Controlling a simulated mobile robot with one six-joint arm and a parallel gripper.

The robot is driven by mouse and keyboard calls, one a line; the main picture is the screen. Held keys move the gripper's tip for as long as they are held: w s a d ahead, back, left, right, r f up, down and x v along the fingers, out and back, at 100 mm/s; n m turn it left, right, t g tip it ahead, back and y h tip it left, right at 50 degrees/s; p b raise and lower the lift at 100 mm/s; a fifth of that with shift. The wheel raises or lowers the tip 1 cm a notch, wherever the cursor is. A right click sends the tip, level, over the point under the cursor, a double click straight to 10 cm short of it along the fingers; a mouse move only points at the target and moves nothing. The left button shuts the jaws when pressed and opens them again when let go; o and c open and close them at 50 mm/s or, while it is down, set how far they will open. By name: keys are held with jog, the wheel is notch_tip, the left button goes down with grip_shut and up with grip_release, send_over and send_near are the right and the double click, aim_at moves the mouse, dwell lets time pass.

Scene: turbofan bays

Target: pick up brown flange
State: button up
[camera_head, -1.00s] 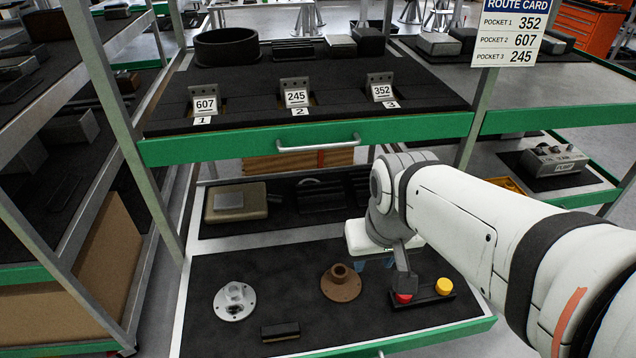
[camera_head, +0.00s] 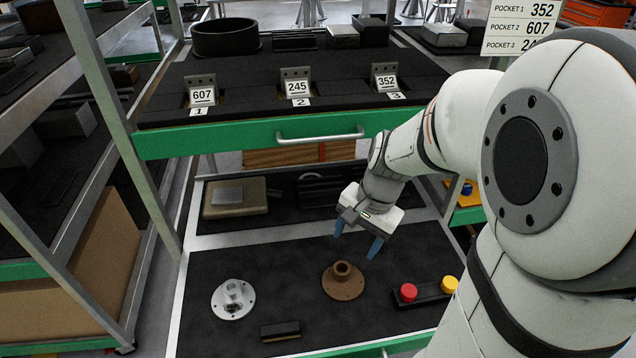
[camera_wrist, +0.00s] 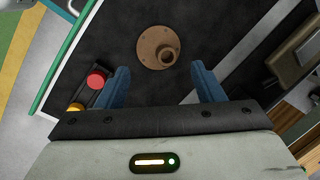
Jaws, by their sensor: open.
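The brown flange (camera_head: 343,280) is a round disc with a raised hollow hub and small holes in its rim. It lies flat on the black mat (camera_head: 270,260) of the lower drawer. In the wrist view the brown flange (camera_wrist: 158,47) shows whole, ahead of and between the blue fingers. My gripper (camera_head: 356,244) has its two blue fingers apart and nothing between them. It is above the mat, near the flange and apart from it. In the wrist view my gripper (camera_wrist: 160,84) is likewise open and empty.
A silver flange (camera_head: 233,299) lies left of the brown one. A black block (camera_head: 281,331) lies in front. A box with red and yellow buttons (camera_head: 428,292) is at right. Above, a green-edged drawer (camera_head: 250,137) with a handle overhangs the back. Bare mat surrounds the brown flange.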

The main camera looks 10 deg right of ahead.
aim_at(344, 266)
jog(key=w+f+m, duration=0.2)
jog(key=f+m, duration=0.1)
jog(key=f, duration=0.3)
jog(key=w+f+m+y+b, duration=0.1)
jog(key=w+f+m, duration=0.1)
jog(key=f, duration=0.4)
jog(key=w+f+m+y+b, duration=0.1)
jog(key=w+f+m, duration=0.1)
jog(key=f, duration=0.4)
jog(key=shift+a+f+m+g, duration=0.1)
jog(key=shift+f+m+g, duration=0.3)
jog(key=shift+m, duration=0.5)
jog(key=shift+s+r, duration=0.1)
jog(key=shift+c, duration=0.2)
grip_shut()
